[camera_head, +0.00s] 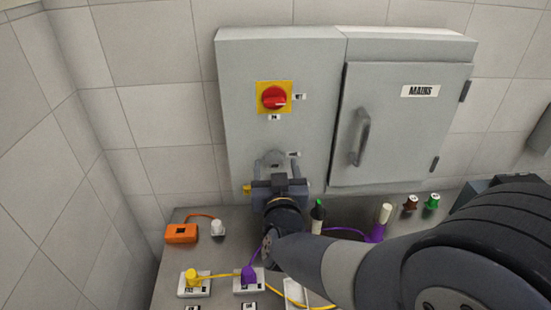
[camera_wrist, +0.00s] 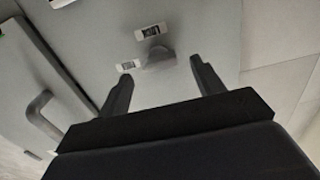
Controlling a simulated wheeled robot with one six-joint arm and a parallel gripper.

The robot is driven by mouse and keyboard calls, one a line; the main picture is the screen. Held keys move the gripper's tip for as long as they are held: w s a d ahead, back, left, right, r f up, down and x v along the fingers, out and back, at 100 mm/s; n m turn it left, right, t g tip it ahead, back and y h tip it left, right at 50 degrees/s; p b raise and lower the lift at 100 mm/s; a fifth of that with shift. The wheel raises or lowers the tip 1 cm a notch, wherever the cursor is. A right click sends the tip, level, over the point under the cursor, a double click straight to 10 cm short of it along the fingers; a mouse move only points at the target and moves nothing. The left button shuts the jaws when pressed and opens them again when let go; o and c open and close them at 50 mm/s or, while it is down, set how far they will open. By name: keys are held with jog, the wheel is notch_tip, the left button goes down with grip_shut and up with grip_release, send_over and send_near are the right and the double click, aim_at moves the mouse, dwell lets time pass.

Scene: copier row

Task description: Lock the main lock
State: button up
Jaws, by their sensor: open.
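A grey electrical cabinet (camera_head: 235,120) is on the tiled wall. Low on its left panel is a grey round lock (camera_head: 273,158), with a small label to its right; the label is too small to read. In the wrist view the lock (camera_wrist: 160,57) shows as a grey knob beside two small labels. My gripper (camera_head: 279,180) is just below and in front of the lock and hides its lower part. In the wrist view my gripper (camera_wrist: 161,68) has its two fingers spread, with the knob between and just beyond their tips. Nothing is held.
A red rotary switch (camera_head: 274,98) on a yellow plate sits above the lock. A door marked MAINS (camera_head: 400,140), with a bar handle (camera_head: 361,137), is on the right and looks closed. The bench below holds an orange box (camera_head: 181,233), yellow and purple plugs, cables and tagged pieces.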

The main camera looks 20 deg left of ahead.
aim_at(275, 159)
jog(key=shift+x, duration=1.3)
jog(key=c, duration=1)
